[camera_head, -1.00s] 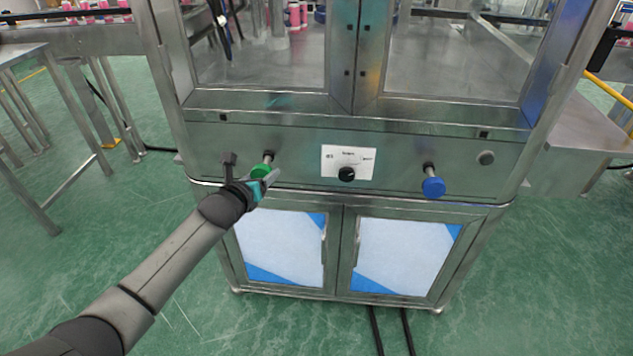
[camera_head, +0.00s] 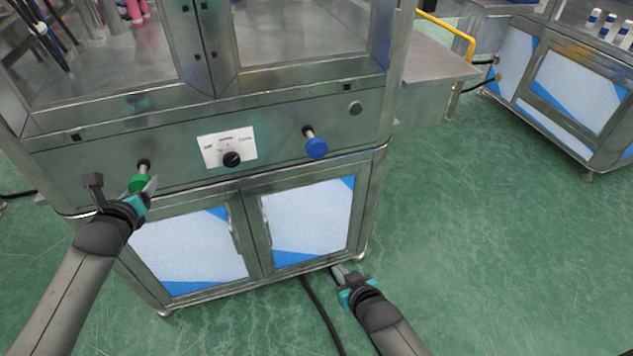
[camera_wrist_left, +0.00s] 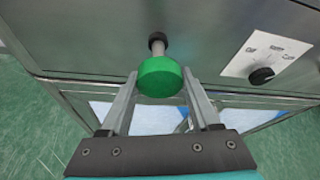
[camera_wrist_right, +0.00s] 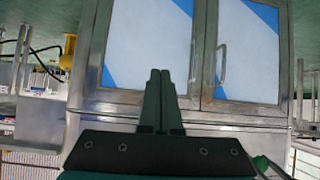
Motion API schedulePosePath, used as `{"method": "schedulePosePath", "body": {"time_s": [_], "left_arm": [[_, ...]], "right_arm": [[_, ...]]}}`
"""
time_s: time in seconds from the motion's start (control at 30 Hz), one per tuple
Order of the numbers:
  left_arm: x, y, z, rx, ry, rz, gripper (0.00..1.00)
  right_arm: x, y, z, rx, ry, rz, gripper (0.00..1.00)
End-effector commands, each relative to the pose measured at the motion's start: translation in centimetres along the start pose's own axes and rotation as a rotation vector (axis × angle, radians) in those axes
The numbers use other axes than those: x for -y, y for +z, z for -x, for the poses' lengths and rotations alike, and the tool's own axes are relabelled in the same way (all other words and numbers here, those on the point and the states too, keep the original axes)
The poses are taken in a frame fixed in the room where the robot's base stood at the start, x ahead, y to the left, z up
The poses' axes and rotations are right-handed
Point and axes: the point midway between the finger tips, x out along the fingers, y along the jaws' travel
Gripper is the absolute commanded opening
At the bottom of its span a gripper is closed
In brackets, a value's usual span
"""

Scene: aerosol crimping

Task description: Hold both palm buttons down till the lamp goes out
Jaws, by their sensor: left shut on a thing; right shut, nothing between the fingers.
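The green palm button (camera_head: 137,183) sticks out on a stem at the left of the machine's front panel. My left gripper (camera_head: 147,188) has its fingers on either side of the green button; in the left wrist view the button (camera_wrist_left: 160,77) sits between the two fingertips (camera_wrist_left: 160,82). The blue palm button (camera_head: 316,148) is on the panel's right side, with nothing touching it. My right gripper (camera_head: 341,272) is shut and empty, low in front of the cabinet doors, below the blue button. In the right wrist view its fingertips (camera_wrist_right: 160,76) are together. I cannot make out a lit lamp.
A white label with a black knob (camera_head: 231,158) sits between the buttons. A small round grey fitting (camera_head: 355,107) is up right of the blue button. Cabinet doors (camera_head: 306,219) are below. A black cable (camera_head: 322,315) lies on the floor. Open green floor is at right.

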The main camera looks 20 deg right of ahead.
Motion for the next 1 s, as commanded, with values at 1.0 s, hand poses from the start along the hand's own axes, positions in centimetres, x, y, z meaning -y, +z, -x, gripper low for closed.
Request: {"method": "schedulePosePath", "body": {"time_s": [1.0], "left_arm": [[0.1,-0.1,0.0,-0.001,-0.001,0.001,0.07]], "right_arm": [[-2.8,-24.9,1.7,-0.484,0.044,-0.049,0.0]]}}
